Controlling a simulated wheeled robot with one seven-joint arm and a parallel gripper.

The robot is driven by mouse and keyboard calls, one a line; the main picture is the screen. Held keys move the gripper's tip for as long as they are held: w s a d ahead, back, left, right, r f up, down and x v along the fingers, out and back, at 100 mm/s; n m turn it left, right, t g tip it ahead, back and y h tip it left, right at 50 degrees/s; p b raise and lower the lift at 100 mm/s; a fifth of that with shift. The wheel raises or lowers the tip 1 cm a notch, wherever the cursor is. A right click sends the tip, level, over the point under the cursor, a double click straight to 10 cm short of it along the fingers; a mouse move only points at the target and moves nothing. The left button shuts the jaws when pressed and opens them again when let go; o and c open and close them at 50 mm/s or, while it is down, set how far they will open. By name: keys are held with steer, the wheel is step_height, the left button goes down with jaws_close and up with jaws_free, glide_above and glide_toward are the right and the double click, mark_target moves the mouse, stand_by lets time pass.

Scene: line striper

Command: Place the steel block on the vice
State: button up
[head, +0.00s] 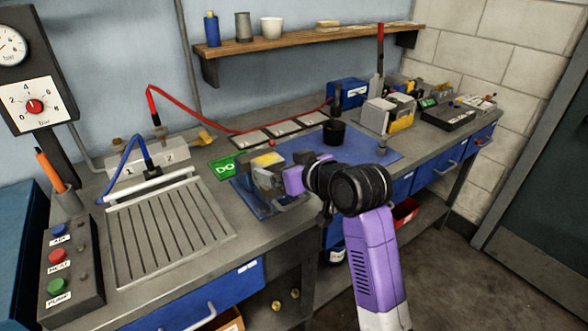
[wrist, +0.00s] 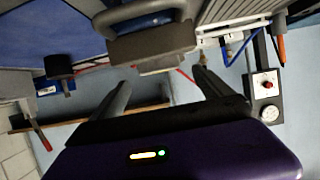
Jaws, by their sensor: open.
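The vice (head: 262,200) stands on the bench in the middle of the head view, a grey body on a blue base. A grey block-like part with a yellowish patch shows at its top; I cannot tell whether this is the steel block or a jaw. My gripper (head: 284,181) is close beside the vice on its right, and my wrist hides part of that side. In the wrist view the open fingers (wrist: 162,78) reach toward the vice (wrist: 150,46), with a pale grey edge just ahead between them. Nothing is clearly held.
A slatted grey plate (head: 170,235) lies left of the vice. A blue mat (head: 370,152) with a black cup (head: 334,132) lies behind and right. A grey machine (head: 385,113) stands farther right. A wall shelf (head: 300,40) hangs above. A red cable crosses the back.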

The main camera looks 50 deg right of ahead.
steer(key=v, duration=0.6)
stand_by(0.5)
step_height(320, 180, up, 6)
steer(key=d+m+t+h, duration=0.1)
steer(key=d+t+h, duration=0.1)
steer(key=s+a+f+n+y, duration=0.1)
steer(key=s+a+f+y, duration=0.1)
steer(key=s+a+f, duration=0.4)
steer(key=s+a+f+n+y, duration=0.1)
steer(key=s+a+f+y, duration=0.1)
steer(key=s+a+f, duration=0.5)
steer(key=s+a+f+n+y, duration=0.1)
steer(key=s+a+f+n, duration=0.1)
steer(key=s+a+f, duration=0.4)
steer(key=s+a, duration=0.5)
steer(key=s, duration=0.5)
steer(key=shift+s+f+y, duration=0.3)
steer(key=shift+f+y, duration=0.1)
